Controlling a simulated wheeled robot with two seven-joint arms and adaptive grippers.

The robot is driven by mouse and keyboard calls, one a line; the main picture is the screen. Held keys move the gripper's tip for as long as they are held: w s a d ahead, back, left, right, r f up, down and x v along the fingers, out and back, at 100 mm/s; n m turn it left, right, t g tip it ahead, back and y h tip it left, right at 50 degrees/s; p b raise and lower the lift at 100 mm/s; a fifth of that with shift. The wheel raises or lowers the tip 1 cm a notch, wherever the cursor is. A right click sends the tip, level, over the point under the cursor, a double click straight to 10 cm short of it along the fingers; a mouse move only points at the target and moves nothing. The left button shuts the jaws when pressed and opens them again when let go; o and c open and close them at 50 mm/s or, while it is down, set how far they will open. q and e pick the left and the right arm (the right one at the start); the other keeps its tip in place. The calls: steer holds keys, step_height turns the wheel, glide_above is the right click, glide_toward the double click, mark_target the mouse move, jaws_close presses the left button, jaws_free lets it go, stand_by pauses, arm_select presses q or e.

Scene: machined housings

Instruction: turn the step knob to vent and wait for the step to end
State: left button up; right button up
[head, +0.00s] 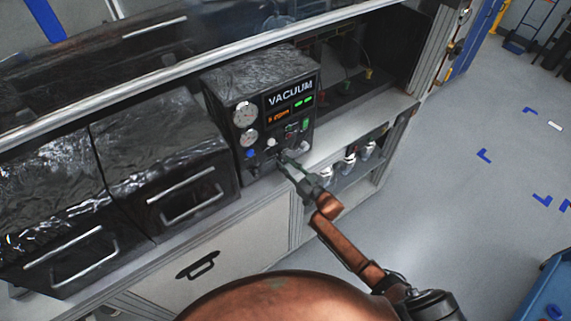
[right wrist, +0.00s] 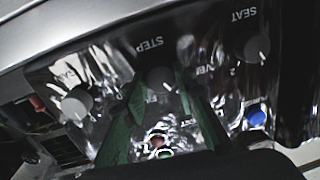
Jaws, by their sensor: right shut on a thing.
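The black vacuum unit (head: 225,90), labelled VACUUM, stands on the bench with its control panel facing me. In the right wrist view the step knob (right wrist: 158,77) is a small grey knob under the upside-down word STEP. My right gripper (head: 284,161) reaches the lower part of the panel. Its green fingers are shut on the step knob, one on each side, as the right wrist view (right wrist: 160,80) shows. A light pointer mark shows on the knob; which setting it points at is not readable. The unit's display (head: 279,118) shows orange characters beside green ones. My left gripper is not in view.
A blue button (right wrist: 256,115) sits nearby. Two gauges (head: 245,115) are on the panel's left. Dark drawers (head: 180,190) stand left of the unit.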

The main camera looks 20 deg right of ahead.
steer(key=shift+n, duration=0.3)
steer(key=n, duration=0.3)
steer(key=shift+n+b, duration=0.3)
steer(key=shift+n+h+b, duration=0.3)
steer(key=shift+n+b, duration=0.1)
steer(key=shift+n, duration=1.7)
steer(key=shift+r, duration=0.1)
steer(key=o, duration=1.2)
steer(key=shift+c, duration=0.2)
steer(key=shift+s, duration=0.1)
steer(key=v, duration=1.2)
steer(key=shift+r, duration=0.15)
